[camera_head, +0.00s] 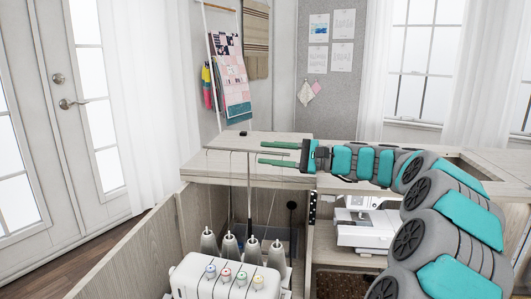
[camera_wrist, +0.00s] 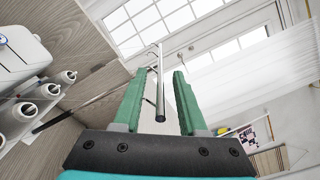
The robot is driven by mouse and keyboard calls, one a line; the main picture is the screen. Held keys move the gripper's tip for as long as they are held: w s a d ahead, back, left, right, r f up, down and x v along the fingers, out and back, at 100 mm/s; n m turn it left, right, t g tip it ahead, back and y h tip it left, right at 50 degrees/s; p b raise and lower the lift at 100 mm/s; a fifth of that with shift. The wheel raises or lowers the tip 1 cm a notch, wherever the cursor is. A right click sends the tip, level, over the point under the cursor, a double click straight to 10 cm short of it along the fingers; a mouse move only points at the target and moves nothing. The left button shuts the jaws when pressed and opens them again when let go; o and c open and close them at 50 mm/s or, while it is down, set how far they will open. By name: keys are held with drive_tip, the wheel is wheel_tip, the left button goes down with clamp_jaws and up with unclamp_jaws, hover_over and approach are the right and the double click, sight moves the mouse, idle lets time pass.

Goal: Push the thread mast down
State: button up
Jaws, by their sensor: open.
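The thread mast (camera_head: 248,188) is a thin grey pole standing upright behind a white serger (camera_head: 222,281), with a thin crossbar (camera_head: 225,150) at its top. My gripper (camera_head: 264,152) points left at the mast top with its green fingers apart. The right end of the crossbar lies between the fingers. In the wrist view the crossbar's dark end (camera_wrist: 160,117) shows between the open fingers (camera_wrist: 159,72), with a visible gap on each side. The mast's pole (camera_wrist: 85,106) slants down to the left there, towards several white thread cones.
The serger sits in an open wooden cabinet bay with a wooden side panel (camera_head: 135,250) at left. A wooden top (camera_head: 215,170) lies behind the mast. A white sewing machine (camera_head: 365,232) stands in the bay to the right, below my arm.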

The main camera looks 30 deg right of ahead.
drive_tip(key=shift+w+a, duration=0.45)
clamp_jaws()
idle(1.2)
